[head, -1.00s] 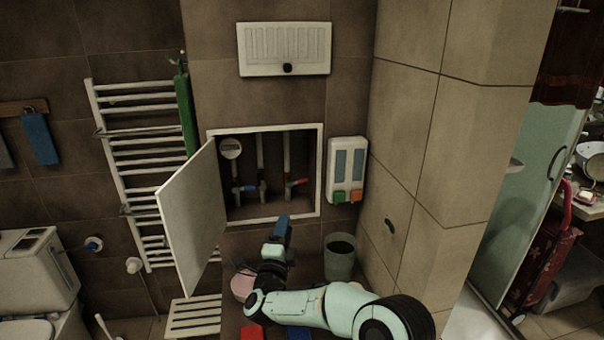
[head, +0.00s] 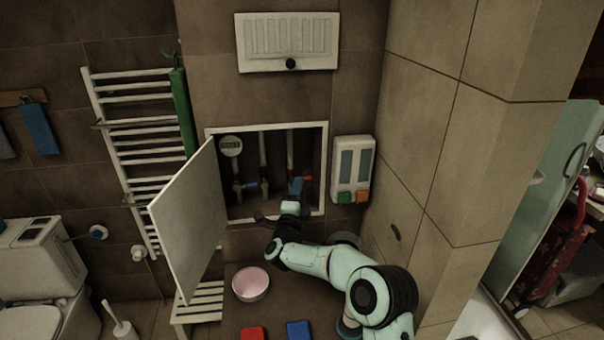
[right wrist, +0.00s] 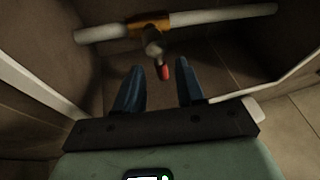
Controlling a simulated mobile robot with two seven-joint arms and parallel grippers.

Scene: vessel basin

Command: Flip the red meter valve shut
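The red meter valve handle (head: 308,178) shows at the right inside the open wall cabinet, just beside my right gripper (head: 297,186). My right gripper reaches into the lower right part of the cabinet opening and partly hides the valve. In the right wrist view the red handle (right wrist: 165,71) hangs from a brass fitting (right wrist: 149,27) on a white pipe. My right gripper (right wrist: 158,88) is open there, its two blue fingers apart, with the handle ahead of the gap between them. No contact is visible. My left gripper is not in view.
The white cabinet door (head: 190,222) stands open to the left. Inside are a round meter (head: 231,145) and a blue-handled valve (head: 250,187). The cabinet frame (head: 323,165) edges the opening. A dispenser (head: 352,170) hangs to the right. A pink bowl (head: 250,283) sits below.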

